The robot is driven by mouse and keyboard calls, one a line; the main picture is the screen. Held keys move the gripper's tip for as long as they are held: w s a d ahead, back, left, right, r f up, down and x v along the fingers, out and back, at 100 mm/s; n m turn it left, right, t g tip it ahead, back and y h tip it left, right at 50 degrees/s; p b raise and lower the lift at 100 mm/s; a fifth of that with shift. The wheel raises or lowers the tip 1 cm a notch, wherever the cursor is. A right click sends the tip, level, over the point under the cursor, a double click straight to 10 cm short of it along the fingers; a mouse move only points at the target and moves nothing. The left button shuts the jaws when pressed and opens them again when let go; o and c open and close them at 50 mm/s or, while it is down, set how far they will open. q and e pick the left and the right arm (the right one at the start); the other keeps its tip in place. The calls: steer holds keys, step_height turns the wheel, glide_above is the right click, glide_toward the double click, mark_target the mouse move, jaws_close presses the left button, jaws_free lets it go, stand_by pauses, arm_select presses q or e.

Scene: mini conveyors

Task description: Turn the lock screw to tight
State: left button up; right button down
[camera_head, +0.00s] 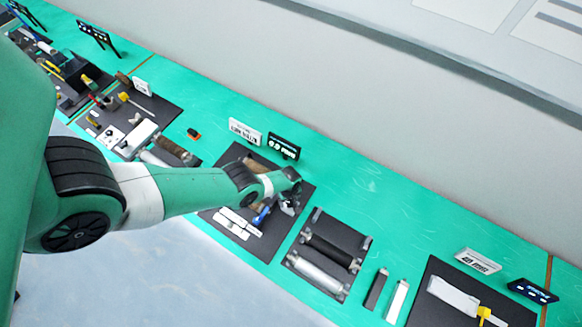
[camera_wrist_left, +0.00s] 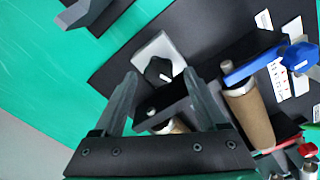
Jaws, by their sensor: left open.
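In the left wrist view a black knob (camera_wrist_left: 158,70), which looks like the lock screw, sits on a light grey plate (camera_wrist_left: 152,46). A label or pointer for tight cannot be made out. My left gripper (camera_wrist_left: 160,80) is open, with a finger on each side of the knob as seen from the wrist. Whether the fingers touch it cannot be told. In the head view my left gripper (camera_head: 290,203) is over the right side of a dark mat (camera_head: 222,217), and my arm hides part of the mat. My right gripper is out of view.
A blue lever with a blue knob (camera_wrist_left: 300,57) and a brown roller (camera_wrist_left: 250,120) are right of the gripper in the wrist view. In the head view, a roller unit (camera_head: 325,265) stands to the right. Two small signs (camera_head: 244,132) (camera_head: 284,147) stand behind the mat.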

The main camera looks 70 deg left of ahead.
arm_select(q)
jaws_close()
stand_by(0.5)
steer(key=m, duration=0.5)
steer(key=shift+w+m+b, duration=0.15)
steer(key=shift+m+b, duration=0.15)
steer(key=m, duration=0.5)
steer(key=shift+d, duration=0.1)
steer(key=m, duration=0.5)
steer(key=shift+w+d+m, duration=0.1)
steer(key=shift+m, duration=0.3)
steer(key=m, duration=0.5)
steer(key=shift+d+m, duration=0.1)
steer(key=shift+m, duration=0.2)
